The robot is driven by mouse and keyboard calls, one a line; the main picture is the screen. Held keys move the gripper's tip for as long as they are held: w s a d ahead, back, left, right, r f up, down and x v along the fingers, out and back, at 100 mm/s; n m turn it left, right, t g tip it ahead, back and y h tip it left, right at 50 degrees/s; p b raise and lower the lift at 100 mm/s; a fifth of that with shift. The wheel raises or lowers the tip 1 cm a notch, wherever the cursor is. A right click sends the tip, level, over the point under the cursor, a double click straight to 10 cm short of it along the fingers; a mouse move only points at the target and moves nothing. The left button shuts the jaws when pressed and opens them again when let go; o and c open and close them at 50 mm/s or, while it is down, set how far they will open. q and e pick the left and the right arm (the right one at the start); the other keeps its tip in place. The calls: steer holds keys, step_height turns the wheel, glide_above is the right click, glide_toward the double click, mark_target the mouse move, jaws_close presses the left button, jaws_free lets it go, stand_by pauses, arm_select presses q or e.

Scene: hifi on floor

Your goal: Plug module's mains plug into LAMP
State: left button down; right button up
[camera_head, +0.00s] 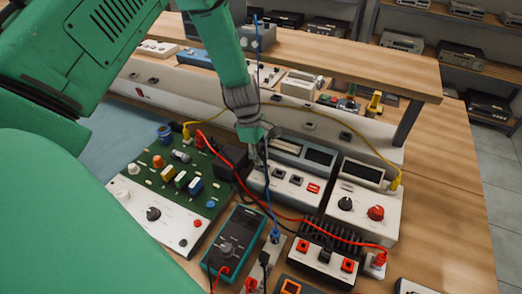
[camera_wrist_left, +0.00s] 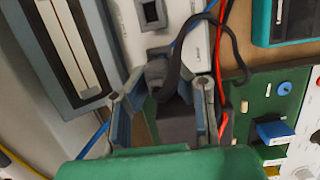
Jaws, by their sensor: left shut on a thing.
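My left gripper (camera_head: 254,158) reaches down between the green circuit board and a grey-white unit. In the left wrist view its two fingers (camera_wrist_left: 162,108) are shut on a dark plug (camera_wrist_left: 160,76) with a black cable looping from its top. The plug is mostly hidden by the gripper in the head view. The grey-white unit (camera_head: 262,186) has dark square sockets (camera_head: 278,172) and a red switch; one socket (camera_wrist_left: 152,12) shows ahead of the fingers in the wrist view. I cannot read a LAMP label. The plug is apart from that socket. My right gripper is not in view.
A black block (camera_head: 231,162) sits beside the green board (camera_head: 165,190). A teal multimeter (camera_head: 233,240), a finned black module (camera_head: 328,250) and a white unit with knobs (camera_head: 365,205) stand close by. Red, yellow and blue leads cross the area.

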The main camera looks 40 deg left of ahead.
arm_select(q)
steer(key=shift+f, duration=0.45)
steer(key=shift+f+p, duration=0.4)
steer(key=shift+p, duration=0.2)
stand_by(4.7)
steer(key=c, duration=1.3)
jaws_free()
steer(key=shift+c, duration=0.2)
steer(key=shift+a+r, duration=0.1)
steer(key=shift+r, duration=0.1)
steer(key=d+p+v, duration=0.1)
steer(key=p+v, duration=0.4)
steer(key=v, duration=1.1)
steer(key=shift+r, duration=0.3)
